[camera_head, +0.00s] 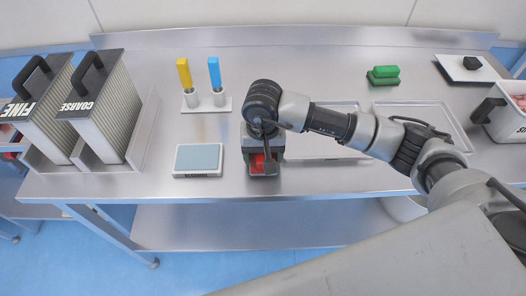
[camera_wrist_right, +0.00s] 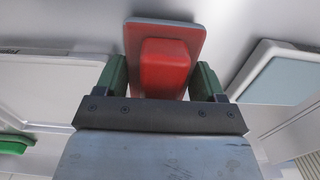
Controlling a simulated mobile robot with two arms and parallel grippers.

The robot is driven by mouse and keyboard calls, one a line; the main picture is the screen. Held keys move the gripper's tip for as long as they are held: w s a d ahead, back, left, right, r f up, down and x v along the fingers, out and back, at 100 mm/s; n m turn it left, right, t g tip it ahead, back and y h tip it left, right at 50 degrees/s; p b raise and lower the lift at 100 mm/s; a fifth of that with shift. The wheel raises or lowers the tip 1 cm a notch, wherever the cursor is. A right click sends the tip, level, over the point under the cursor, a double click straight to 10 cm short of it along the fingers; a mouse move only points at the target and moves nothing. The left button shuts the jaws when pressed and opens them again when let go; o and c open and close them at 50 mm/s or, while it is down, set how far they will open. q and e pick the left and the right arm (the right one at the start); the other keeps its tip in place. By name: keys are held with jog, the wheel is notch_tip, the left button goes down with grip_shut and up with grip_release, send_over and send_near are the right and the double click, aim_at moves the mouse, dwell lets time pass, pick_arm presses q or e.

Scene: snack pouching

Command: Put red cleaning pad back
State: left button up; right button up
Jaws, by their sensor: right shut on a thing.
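The red cleaning pad (camera_wrist_right: 165,65) has a red grip block on a flat base with a grey edge. In the head view only a bit of its red (camera_head: 259,163) shows under my right gripper (camera_head: 262,160). In the right wrist view my right gripper (camera_wrist_right: 163,80) has its two green fingers on either side of the red block, shut on it. The pad is over the steel table, near its front edge; I cannot tell whether it touches the surface. My left gripper is not in view.
A scale (camera_head: 198,159) lies just left of my right gripper. A stand with yellow and blue tools (camera_head: 206,103) is behind it. A green pad (camera_head: 383,75) sits at the back right, near a tray (camera_head: 422,118). FINE and COARSE boxes (camera_head: 103,105) stand at the left.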

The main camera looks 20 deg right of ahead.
jog(key=shift+f, duration=0.5)
jog(key=shift+f+b, duration=0.2)
jog(key=shift+b, duration=0.1)
jog(key=o, duration=0.6)
jog(key=shift+r, duration=0.1)
jog(key=shift+r+p, duration=0.2)
jog(key=shift+p, duration=0.15)
notch_tip(320, 180, up, 10)
jog(key=shift+r+b, duration=0.25)
jog(key=shift+b, duration=1)
jog(key=shift+r, duration=0.7)
